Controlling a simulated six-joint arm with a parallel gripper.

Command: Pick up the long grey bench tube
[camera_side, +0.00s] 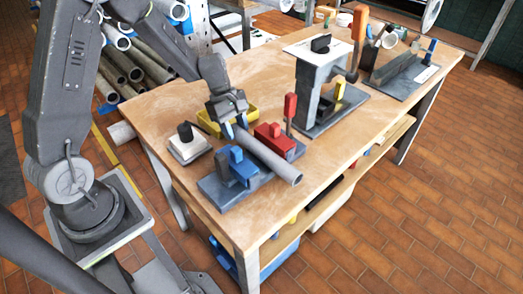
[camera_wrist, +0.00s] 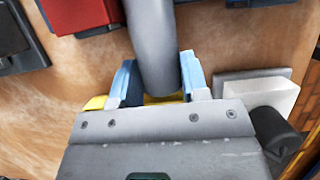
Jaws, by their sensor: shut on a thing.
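The long grey bench tube (camera_side: 270,160) slants down to the right in the side view, passing between a blue clamp block (camera_side: 237,167) and a red block (camera_side: 275,138). My gripper (camera_side: 236,125) is at its upper left end, with blue-tipped fingers on either side. In the wrist view the tube (camera_wrist: 154,40) runs between the two fingers (camera_wrist: 158,80), and they are shut on it. The part of the tube behind the gripper's body is hidden. I cannot tell whether the tube rests on the grey base (camera_side: 222,199) or is clear of it.
A yellow bin (camera_side: 203,122) is behind the gripper, and a white block with a black knob (camera_side: 188,148) is to its left. A red upright handle (camera_side: 290,105) and a grey stand (camera_side: 306,92) rise to the right. The bench's (camera_side: 345,150) front right is clear.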

